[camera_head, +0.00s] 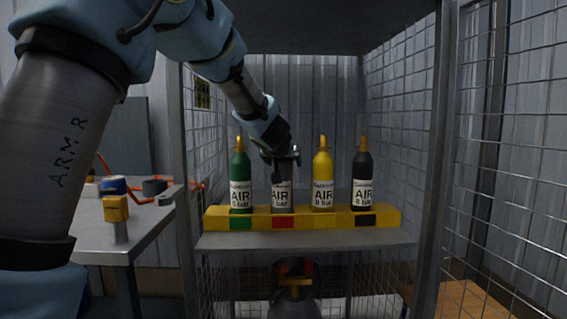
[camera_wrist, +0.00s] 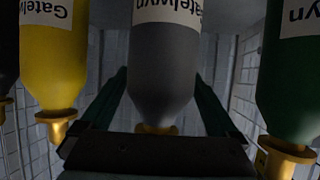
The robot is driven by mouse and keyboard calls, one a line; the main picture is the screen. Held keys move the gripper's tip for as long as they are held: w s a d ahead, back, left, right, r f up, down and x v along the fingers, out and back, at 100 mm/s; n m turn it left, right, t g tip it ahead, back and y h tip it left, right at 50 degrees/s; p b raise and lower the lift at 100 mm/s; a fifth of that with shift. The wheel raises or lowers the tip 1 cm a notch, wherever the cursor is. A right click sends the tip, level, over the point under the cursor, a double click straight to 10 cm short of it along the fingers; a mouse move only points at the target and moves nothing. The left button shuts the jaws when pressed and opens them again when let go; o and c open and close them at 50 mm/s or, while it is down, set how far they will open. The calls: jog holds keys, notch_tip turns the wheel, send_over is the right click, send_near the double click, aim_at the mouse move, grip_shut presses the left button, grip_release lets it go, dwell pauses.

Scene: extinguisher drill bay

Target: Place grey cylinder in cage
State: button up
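The grey cylinder (camera_head: 282,197), labelled AIR, stands upright in the yellow rack (camera_head: 214,218) above a red patch, between the green and yellow cylinders. The rack is on a shelf inside the mesh cage (camera_head: 401,90). My gripper (camera_head: 281,157) is at the top of the grey cylinder, pointing down. In the wrist view the grey cylinder (camera_wrist: 165,65) lies between the two fingers of my gripper (camera_wrist: 160,85). The fingers look spread wider than its neck, with gaps beside its shoulder. The cylinder hides part of the fingertips; its top valve is partly hidden by my gripper.
A green cylinder (camera_head: 240,180) stands close on the left; a yellow cylinder (camera_head: 322,183) and a black cylinder (camera_head: 362,182) stand on the right. Cage posts flank the opening. A grey table (camera_head: 150,235) with small items is outside at left. A dark object (camera_head: 293,305) is below the shelf.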

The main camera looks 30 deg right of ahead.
jog(key=shift+r, duration=0.2)
jog(key=p+v, duration=0.4)
jog(key=v, duration=0.8)
jog(key=shift+f, duration=0.1)
